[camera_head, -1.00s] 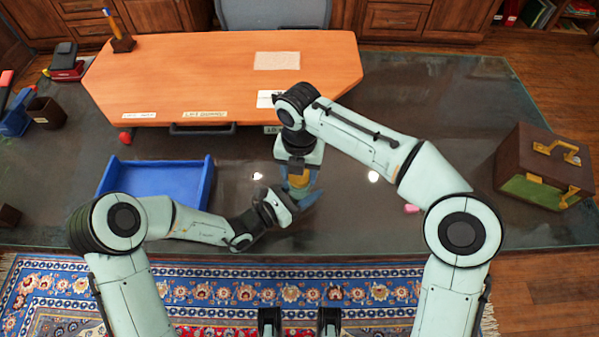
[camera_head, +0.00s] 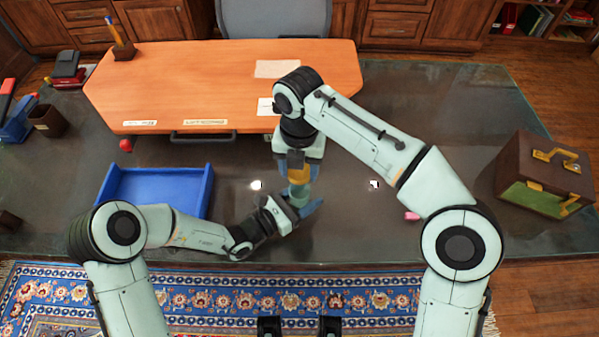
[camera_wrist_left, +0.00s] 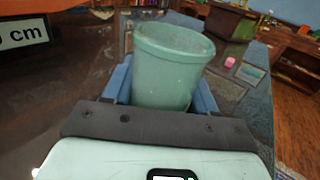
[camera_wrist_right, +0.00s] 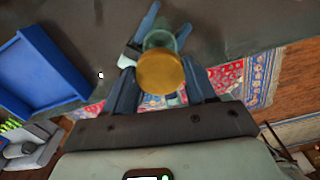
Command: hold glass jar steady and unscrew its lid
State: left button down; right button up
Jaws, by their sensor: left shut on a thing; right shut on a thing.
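The green glass jar (camera_head: 299,194) is upright between the blue fingers of my left gripper (camera_head: 304,207), which is shut on it from the left. In the left wrist view the jar (camera_wrist_left: 172,75) fills the space between the fingers, and no lid shows on its top. The round golden lid (camera_wrist_right: 160,73) is between the fingers of my right gripper (camera_wrist_right: 163,90), which is shut on it from above. In the head view the lid (camera_head: 298,173) is just above the jar in the picture. The size of any gap between them is hard to tell.
A blue tray (camera_head: 158,188) is left of the grippers. An orange desk board (camera_head: 225,80) lies beyond them. A brown and green case (camera_head: 535,185) and a pink item (camera_head: 411,216) are on the right. The dark desk top (camera_head: 420,110) has free room on the right.

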pick_arm(q)
jog(key=shift+c, duration=1.2)
grip_release()
jog(key=v, duration=1.1)
jog(key=shift+s+a, duration=0.15)
jog(key=shift+a, duration=0.05)
jog(key=shift+s+a, duration=0.2)
jog(key=shift+s, duration=0.05)
